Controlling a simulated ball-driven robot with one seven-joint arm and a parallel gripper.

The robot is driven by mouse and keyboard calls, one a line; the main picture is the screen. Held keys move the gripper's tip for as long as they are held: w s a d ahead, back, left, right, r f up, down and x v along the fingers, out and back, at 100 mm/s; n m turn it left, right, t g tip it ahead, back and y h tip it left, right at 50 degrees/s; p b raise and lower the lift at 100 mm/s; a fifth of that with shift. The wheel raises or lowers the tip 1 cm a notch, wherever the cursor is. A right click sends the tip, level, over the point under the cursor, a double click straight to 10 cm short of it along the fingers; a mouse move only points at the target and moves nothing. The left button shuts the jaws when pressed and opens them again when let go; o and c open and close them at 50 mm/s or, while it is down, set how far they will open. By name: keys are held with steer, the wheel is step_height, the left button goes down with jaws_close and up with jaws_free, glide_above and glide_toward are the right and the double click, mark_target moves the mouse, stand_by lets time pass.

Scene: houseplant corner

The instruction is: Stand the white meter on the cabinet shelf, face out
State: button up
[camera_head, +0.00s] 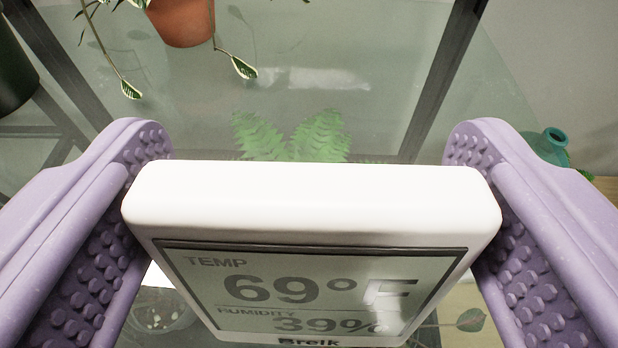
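The white meter (312,195) fills the lower middle of the view, close to the camera. Its thick top edge is uppermost, and its face, reading TEMP 69°F and HUMIDITY 39%, is turned toward the camera and tilted, narrowing downward. My gripper (308,145) has one purple studded finger on each side, and it is shut on the meter's left and right edges. The cabinet, with glass and dark metal frame bars (442,75), lies beyond. The meter hides part of the glass behind it. I cannot tell whether its lower edge touches anything.
A terracotta pot (183,20) with a trailing variegated plant is at the top left. A green fern (292,137) shows just beyond the meter. A dark pot (12,70) is at the left edge, and a teal vessel (550,147) at the right. Clear glass shows between pot and right bar.

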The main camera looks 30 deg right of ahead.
steer(key=shift+o, duration=1)
steer(key=shift+r, duration=0.2)
steer(key=v, duration=1.2)
steer(key=shift+p, duration=0.45)
steer(key=shift+s, duration=0.1)
